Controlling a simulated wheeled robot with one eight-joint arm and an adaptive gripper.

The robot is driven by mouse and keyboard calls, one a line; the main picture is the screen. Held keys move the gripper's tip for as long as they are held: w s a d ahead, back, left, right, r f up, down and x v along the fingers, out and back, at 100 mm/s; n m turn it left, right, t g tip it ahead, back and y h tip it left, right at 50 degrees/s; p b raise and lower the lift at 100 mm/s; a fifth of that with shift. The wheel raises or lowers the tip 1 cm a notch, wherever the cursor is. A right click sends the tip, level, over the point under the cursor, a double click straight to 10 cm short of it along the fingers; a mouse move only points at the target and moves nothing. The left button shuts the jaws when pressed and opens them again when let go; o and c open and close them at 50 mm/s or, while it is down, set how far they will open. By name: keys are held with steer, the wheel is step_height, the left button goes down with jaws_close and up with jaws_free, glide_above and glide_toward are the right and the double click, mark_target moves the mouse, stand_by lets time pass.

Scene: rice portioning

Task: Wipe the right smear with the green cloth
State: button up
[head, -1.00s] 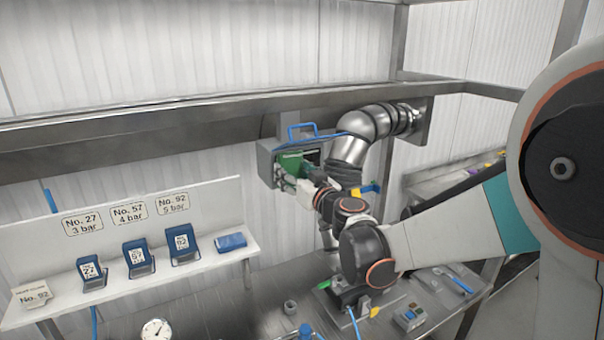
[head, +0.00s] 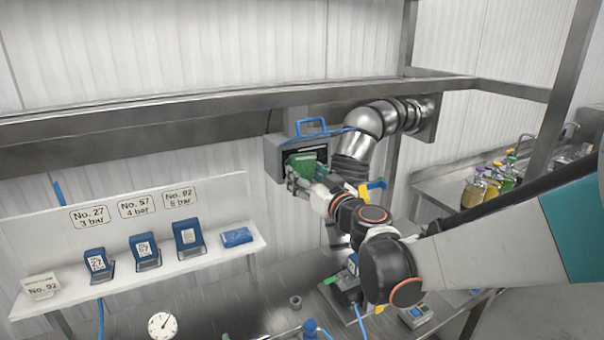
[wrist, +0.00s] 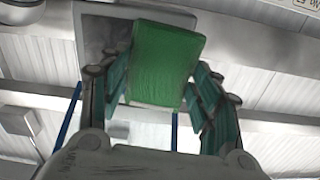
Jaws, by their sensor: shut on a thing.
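The green cloth (head: 304,163) is in my gripper (head: 296,180), raised in front of a grey wall box with a dark opening (head: 274,155). In the wrist view the cloth (wrist: 166,62) is a flat green block between the two fingers of my gripper (wrist: 158,92), which are shut on it. The grey box (wrist: 92,30) is behind the cloth there. I cannot tell whether the cloth touches the box. No smear can be made out in either view; the cloth and my arm cover part of the box front.
A white shelf (head: 135,282) with blue holders (head: 187,237) is at left. A gauge (head: 161,325) lies on the steel table below. Bottles (head: 478,187) stand at right.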

steer(key=shift+s+d, duration=0.2)
steer(key=shift+s, duration=0.3)
steer(key=shift+v, duration=1.55)
steer(key=shift+w, duration=0.15)
steer(key=shift+b+x, duration=0.7)
steer(key=shift+x, duration=2.6)
steer(key=shift+x, duration=1)
